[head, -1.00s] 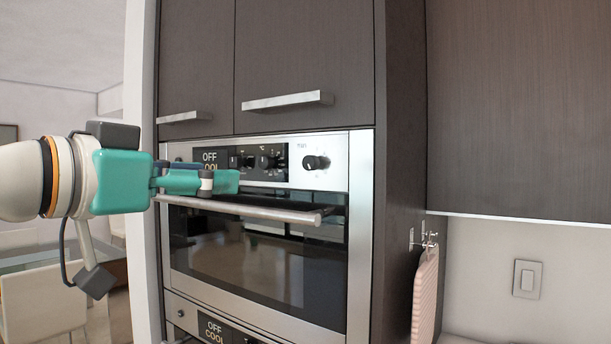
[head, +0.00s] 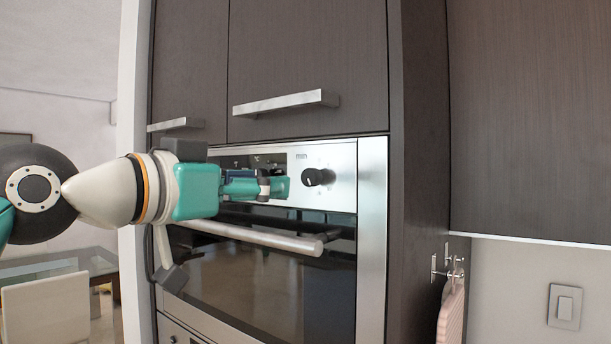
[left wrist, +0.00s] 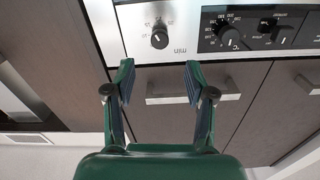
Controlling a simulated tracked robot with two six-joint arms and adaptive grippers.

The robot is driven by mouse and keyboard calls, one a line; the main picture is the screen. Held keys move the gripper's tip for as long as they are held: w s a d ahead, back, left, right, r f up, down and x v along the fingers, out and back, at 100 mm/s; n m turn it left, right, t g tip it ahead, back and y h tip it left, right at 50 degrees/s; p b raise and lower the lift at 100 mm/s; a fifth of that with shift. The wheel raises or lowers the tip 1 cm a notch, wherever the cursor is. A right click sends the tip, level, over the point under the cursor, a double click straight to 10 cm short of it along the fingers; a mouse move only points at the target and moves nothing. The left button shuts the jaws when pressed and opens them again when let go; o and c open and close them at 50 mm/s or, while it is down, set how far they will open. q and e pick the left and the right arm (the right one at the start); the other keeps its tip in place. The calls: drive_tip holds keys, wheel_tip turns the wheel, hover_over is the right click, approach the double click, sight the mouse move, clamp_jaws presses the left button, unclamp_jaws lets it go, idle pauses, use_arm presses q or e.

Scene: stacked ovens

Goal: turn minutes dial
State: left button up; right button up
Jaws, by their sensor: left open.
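The minutes dial (head: 316,177) is a black knob on the right part of the upper oven's steel control panel (head: 338,163). It also shows upside down in the left wrist view (left wrist: 160,37), marked "min". My left gripper (head: 281,187) is in front of the panel, just left of the dial in the head view. In the left wrist view its two green fingers (left wrist: 158,72) are spread apart with nothing between them, and the dial is beyond the fingertips, apart from them. My right gripper is in neither view.
The oven's handle bar (head: 262,236) sticks out below the panel. Cabinet handles (head: 285,102) stick out above. Other knobs (left wrist: 229,37) sit on the black panel section beside the dial. A side panel (head: 418,160) stands to the right.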

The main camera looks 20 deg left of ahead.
sight(308, 180)
use_arm(q)
drive_tip(key=p+x, duration=0.2)
drive_tip(key=x, duration=0.8)
drive_tip(key=shift+w+d+p, duration=0.1)
drive_tip(key=shift+w+p, duration=0.05)
drive_tip(key=shift+p, duration=0.15)
clamp_jaws()
drive_tip(key=shift+n+p, duration=0.35)
drive_tip(key=shift+n, duration=1.55)
unclamp_jaws()
